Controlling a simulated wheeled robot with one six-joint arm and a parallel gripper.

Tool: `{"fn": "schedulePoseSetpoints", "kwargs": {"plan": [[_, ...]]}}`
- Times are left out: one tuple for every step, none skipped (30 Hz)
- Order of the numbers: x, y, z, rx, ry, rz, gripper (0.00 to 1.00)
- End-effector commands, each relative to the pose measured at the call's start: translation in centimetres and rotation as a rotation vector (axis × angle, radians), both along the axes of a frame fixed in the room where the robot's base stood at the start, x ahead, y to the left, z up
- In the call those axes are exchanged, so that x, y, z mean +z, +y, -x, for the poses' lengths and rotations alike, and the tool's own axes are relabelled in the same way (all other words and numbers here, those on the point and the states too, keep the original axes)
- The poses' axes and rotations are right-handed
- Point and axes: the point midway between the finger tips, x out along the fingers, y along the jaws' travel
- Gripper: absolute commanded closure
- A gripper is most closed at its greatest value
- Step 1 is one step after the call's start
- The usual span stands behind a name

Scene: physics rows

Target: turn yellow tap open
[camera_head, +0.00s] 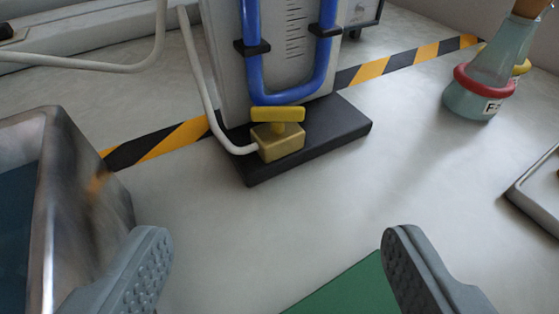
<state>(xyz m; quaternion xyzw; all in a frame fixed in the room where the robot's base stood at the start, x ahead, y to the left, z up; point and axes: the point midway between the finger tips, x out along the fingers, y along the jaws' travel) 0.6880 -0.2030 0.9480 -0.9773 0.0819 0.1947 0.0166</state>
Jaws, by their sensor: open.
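The yellow tap (278,114) has a flat bar handle that lies roughly level across the top of a brass-coloured block (280,143). The block sits at the front of a dark base plate (332,138), below a blue U-shaped tube (326,75) on a grey panel. A white hose runs into the block's left side. My gripper (268,262) is open and empty, with its two grey fingers wide apart at the bottom of the view. The tap is ahead of the fingers, between them in the picture and not touched.
A metal basin (95,165) stands close at the left, beside my left finger. A flask with a red ring (483,80) stands at the upper right. A tray (540,190) is at the right edge. A green mat (350,290) lies below. The white surface before the tap is clear.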

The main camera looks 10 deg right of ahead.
Motion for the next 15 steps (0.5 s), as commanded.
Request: {"fn": "schedulePoseSetpoints", "kwargs": {"plan": [[-0.2, -0.1, -0.4, 0.001, 0.001, -0.001, 0.29], [-0.3, -0.1, -0.6, 0.001, 0.002, -0.001, 0.29], [-0.5, -0.1, -1.0, 0.001, 0.002, -0.002, 0.29], [-0.6, -0.2, -1.3, 0.002, 0.002, -0.001, 0.29], [-0.7, -0.2, -1.6, 0.001, 0.002, -0.002, 0.29], [-1.0, -0.3, -2.1, 0.002, 0.002, -0.001, 0.29], [-1.2, -0.4, -2.5, 0.001, 0.003, -0.002, 0.29], [-1.3, -0.4, -2.9, 0.002, 0.002, -0.001, 0.29], [-1.4, -0.5, -3.4, 0.002, 0.001, -0.001, 0.29], [-1.6, -0.6, -3.8, 0.001, 0.002, -0.002, 0.29], [-1.8, -0.7, -4.2, 0.002, 0.002, -0.001, 0.29], [-2.0, -0.8, -4.7, 0.002, 0.002, -0.001, 0.29], [-2.2, -0.8, -5.1, 0.002, 0.002, -0.001, 0.29], [-2.4, -0.9, -5.5, 0.002, 0.002, -0.001, 0.29], [-2.5, -1.0, -6.0, 0.002, 0.001, -0.001, 0.29]]}}
